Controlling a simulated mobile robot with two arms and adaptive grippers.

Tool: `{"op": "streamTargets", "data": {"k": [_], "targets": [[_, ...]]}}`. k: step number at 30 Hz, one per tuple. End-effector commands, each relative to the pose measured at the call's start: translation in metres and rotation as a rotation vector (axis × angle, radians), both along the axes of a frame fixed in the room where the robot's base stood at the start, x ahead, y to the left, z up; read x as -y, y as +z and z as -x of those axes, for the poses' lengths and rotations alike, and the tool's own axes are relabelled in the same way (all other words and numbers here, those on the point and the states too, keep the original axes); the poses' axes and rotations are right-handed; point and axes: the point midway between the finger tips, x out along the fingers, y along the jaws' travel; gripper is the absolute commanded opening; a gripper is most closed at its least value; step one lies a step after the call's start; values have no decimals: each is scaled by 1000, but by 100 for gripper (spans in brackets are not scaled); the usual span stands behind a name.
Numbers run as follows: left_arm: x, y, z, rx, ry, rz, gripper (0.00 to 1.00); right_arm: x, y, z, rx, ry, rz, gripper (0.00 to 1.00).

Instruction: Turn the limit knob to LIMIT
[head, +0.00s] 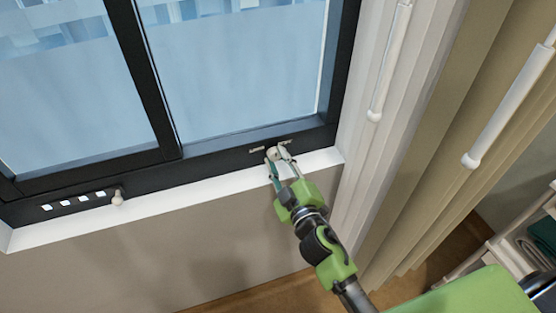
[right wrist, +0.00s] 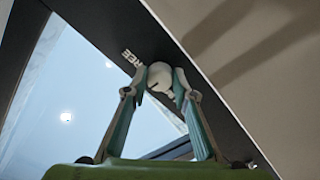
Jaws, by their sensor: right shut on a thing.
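The limit knob (head: 272,153) is a small round off-white knob on the dark lower window frame, near its right end. It also shows in the right wrist view (right wrist: 159,78), with a short dark mark on its face. My right gripper (head: 278,156) is shut on the knob, one finger on each side. In the right wrist view, a white label reading FREE (right wrist: 132,59) shows beside the knob. In the head view, small pale labels sit on both sides of the knob, too small to read. My left gripper is not in view.
A white-knobbed handle (head: 117,197) and several white marks (head: 73,202) are on the frame at left. A white sill (head: 190,191) runs below. Curtains (head: 425,150) with pale hanging wands (head: 392,62) stand at right, near my right arm. A shelf unit (head: 510,235) is at lower right.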

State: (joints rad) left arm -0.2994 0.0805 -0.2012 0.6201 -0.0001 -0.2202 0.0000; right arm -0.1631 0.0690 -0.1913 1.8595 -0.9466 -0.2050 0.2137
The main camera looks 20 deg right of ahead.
Motion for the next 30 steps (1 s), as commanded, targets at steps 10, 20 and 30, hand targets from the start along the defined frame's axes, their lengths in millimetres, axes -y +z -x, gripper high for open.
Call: {"op": "streamTargets", "data": {"k": [10, 20, 30], "targets": [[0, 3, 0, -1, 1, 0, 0, 0, 1, 0, 11, 1, 329, 4], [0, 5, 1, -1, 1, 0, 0, 0, 1, 0, 20, 1, 610, 4], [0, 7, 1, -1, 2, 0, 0, 0, 1, 0, 26, 1, 781, 4]]}}
